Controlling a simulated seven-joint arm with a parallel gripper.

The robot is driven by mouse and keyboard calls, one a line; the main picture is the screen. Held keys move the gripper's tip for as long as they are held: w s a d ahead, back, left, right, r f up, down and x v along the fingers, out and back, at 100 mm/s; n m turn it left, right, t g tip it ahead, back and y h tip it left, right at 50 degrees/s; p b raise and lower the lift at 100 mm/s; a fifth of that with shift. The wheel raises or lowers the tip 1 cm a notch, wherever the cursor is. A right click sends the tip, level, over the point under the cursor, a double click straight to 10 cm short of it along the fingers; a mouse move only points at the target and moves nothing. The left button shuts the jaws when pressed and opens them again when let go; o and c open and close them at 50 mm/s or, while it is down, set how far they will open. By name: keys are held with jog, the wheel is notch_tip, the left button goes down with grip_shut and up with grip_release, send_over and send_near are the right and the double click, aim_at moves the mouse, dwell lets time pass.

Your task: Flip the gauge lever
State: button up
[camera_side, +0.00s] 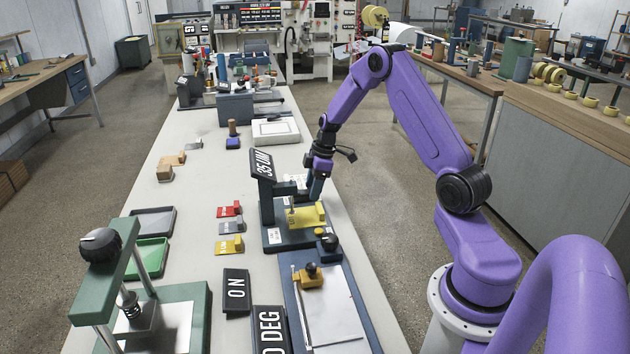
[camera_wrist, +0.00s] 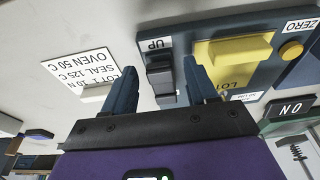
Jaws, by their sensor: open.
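The gauge (camera_side: 280,238) is a dark blue-grey base on the white bench, with an upright display reading "35 UM" (camera_side: 262,165). A yellow block (camera_side: 307,215) sits on it; it also shows in the wrist view (camera_wrist: 232,58). In the wrist view a dark grey lever (camera_wrist: 160,78) stands beside the "UP" label at the gauge's edge. My gripper (camera_wrist: 160,72) is open, with one blue finger on each side of the lever in that view. Whether either finger touches it I cannot tell. In the side view my gripper (camera_side: 316,188) is low over the gauge's far end and partly hides it.
Red, grey and yellow blocks (camera_side: 230,228) lie left of the gauge. A blue coating board (camera_side: 330,310) is in front, near an "ON" sign (camera_side: 236,291). A green press (camera_side: 150,290) stands front left. A white framed pad (camera_side: 276,131) lies behind. Bench between is clear.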

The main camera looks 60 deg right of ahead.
aim_at(303, 190)
jog(key=v, duration=1.7)
jog(key=shift+r, duration=0.2)
jog(key=shift+s+d, duration=0.1)
jog(key=shift+s, duration=0.05)
jog(key=o, duration=0.8)
jog(key=shift+a+f+n, duration=0.1)
jog(key=shift+a+n, duration=0.3)
jog(key=shift+n, duration=0.1)
jog(key=a+n+t+h, duration=0.2)
jog(key=a+n+h, duration=0.5)
jog(key=n, duration=1)
jog(key=w+f, duration=0.1)
jog(key=f, duration=0.4)
jog(key=w+d+f+y, duration=0.1)
jog(key=w+f, duration=0.1)
jog(key=f, duration=0.4)
jog(key=w+d+f+y, duration=0.1)
jog(key=f, duration=0.4)
jog(key=shift+w+d+f, duration=0.2)
jog(key=shift+w, duration=0.1)
